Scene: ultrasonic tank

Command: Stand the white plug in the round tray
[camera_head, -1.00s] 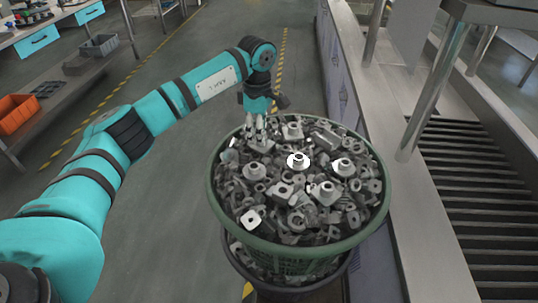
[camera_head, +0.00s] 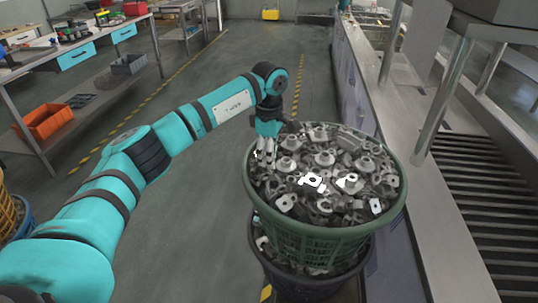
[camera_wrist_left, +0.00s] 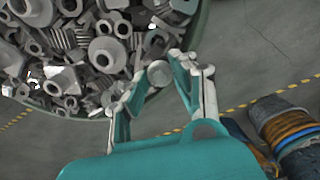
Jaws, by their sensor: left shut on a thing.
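My left gripper (camera_head: 265,150) is low at the left inner edge of a round green basket (camera_head: 322,238) heaped with grey metal parts. In the left wrist view my left gripper (camera_wrist_left: 160,68) is shut on a pale round part (camera_wrist_left: 160,74), seen between the fingertips close to the basket rim. Whether this part is the white plug I cannot tell, and the fingers hide much of it. I make out no separate round tray in either view. My right gripper is not in view.
The green basket stands on a dark tub (camera_head: 310,283). A steel bench (camera_head: 440,235) with slats runs along the right. At the left, a work table (camera_head: 75,45) has an orange bin (camera_head: 43,121) and a grey bin (camera_head: 128,64) below it. The floor between is clear.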

